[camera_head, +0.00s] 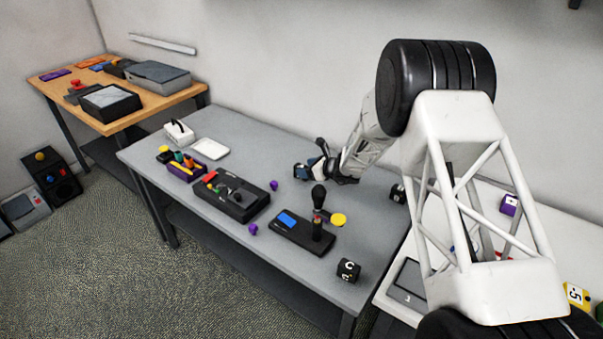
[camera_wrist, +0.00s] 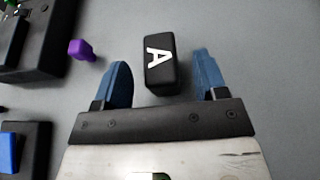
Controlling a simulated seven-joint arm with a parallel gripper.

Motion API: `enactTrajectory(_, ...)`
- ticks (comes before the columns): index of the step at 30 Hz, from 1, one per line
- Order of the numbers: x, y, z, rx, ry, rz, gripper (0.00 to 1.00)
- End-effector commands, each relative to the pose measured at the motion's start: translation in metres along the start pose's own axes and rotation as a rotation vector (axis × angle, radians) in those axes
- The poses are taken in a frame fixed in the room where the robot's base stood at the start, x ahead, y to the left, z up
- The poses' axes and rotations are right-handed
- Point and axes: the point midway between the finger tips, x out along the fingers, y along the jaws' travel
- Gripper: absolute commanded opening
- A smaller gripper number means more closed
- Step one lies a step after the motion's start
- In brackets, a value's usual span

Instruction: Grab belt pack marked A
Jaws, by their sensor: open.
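The belt pack marked A (camera_wrist: 160,63) is a small black block with a white letter A on top. In the wrist view it lies on the grey table between the two blue fingers of my gripper (camera_wrist: 163,82). The fingers are open, with a gap on each side of the block, and its far end reaches past the fingertips. In the head view my gripper (camera_head: 318,171) is low over the back of the grey table, and I cannot make out the A block there.
A black block marked C (camera_head: 348,270) sits at the table's front right corner. Another black block (camera_head: 398,193) stands right of my gripper.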

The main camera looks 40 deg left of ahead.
Motion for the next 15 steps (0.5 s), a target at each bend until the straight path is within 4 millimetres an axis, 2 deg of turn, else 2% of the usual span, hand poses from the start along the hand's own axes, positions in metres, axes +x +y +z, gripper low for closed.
enactTrajectory(7, 0.024, 0.000, -0.001, 0.000, 0.000, 0.001, 0.66)
enactTrajectory(15, 0.029, 0.000, 0.000, 0.000, 0.000, 0.000, 0.66)
